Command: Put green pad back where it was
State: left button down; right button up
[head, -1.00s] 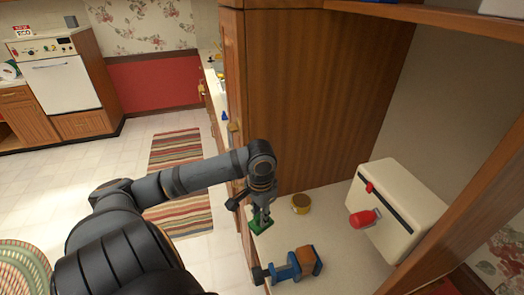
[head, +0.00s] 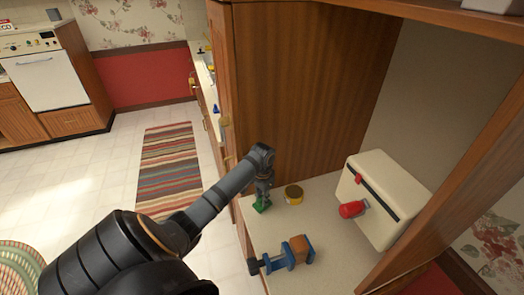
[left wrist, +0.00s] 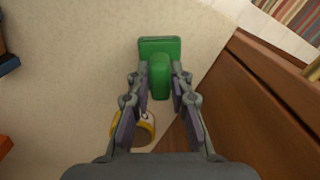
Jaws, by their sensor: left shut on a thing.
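The green pad (head: 261,206) is at the left end of the pale counter, close to the tall wooden cabinet side. My left gripper (head: 264,194) comes down on it from above. In the left wrist view the green pad (left wrist: 160,50) has a flat plate and a rounded grip, and the gripper (left wrist: 158,85) is shut on the grip between its fingertips. I cannot tell whether the pad touches the counter. My right gripper is not in view.
A yellow tin (head: 293,194) stands just right of the pad. A blue and orange tool (head: 288,255) lies nearer the front. A cream box with a red handle (head: 385,200) is at the right. The cabinet (head: 300,90) closes off the back.

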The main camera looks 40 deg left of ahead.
pick_arm(q)
jog(key=shift+f, duration=0.3)
jog(key=shift+f, duration=0.1)
jog(key=c, duration=1.2)
grip_release()
notch_tip(320, 180, up, 12)
jog(key=b, duration=0.1)
jog(key=shift+r+b, duration=0.2)
jog(key=shift+b, duration=0.2)
